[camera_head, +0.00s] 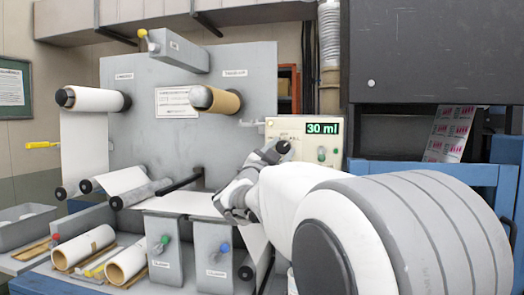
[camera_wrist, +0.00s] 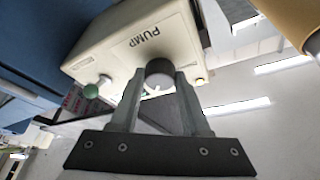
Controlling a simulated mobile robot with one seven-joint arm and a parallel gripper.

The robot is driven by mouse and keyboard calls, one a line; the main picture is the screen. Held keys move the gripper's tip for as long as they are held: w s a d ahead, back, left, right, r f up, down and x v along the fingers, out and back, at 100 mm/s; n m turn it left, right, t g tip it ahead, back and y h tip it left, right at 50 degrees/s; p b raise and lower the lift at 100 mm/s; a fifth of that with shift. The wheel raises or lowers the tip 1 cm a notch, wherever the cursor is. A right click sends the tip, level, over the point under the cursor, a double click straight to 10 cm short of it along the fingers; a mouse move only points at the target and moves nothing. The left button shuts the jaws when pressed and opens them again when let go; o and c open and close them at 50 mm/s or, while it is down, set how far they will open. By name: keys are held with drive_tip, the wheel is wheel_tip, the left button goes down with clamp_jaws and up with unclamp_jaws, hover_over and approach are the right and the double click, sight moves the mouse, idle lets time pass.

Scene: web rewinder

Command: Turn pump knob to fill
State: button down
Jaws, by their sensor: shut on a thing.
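The pump is a cream box (camera_head: 288,126) with a green-lit display reading 30 ml (camera_head: 323,128) on its front. In the wrist view the box (camera_wrist: 110,50) appears tilted and bears the word PUMP. A dark round knob (camera_wrist: 159,67) on its face sits between the two fingers of my gripper (camera_wrist: 160,82), which is shut on it. In the head view my gripper (camera_head: 270,154) is at the pump's lower left, and my arm hides part of the box. A green knob (camera_head: 321,153) is on the front, right of my gripper; it also shows in the wrist view (camera_wrist: 90,90).
A grey rewinder panel (camera_head: 150,130) with rollers stands to the left. Below it are grey boxes with a green knob (camera_head: 162,242) and a blue knob (camera_head: 224,248). A dark cabinet (camera_head: 430,50) and blue frame (camera_head: 400,170) bound the right.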

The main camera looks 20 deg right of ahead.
drive_tip(key=shift+c, duration=1.9)
unclamp_jaws()
drive_tip(key=v, duration=1.7)
drive_tip(key=shift+s+b, duration=0.2)
drive_tip(key=shift+b, duration=0.1)
drive_tip(key=shift+a, duration=0.1)
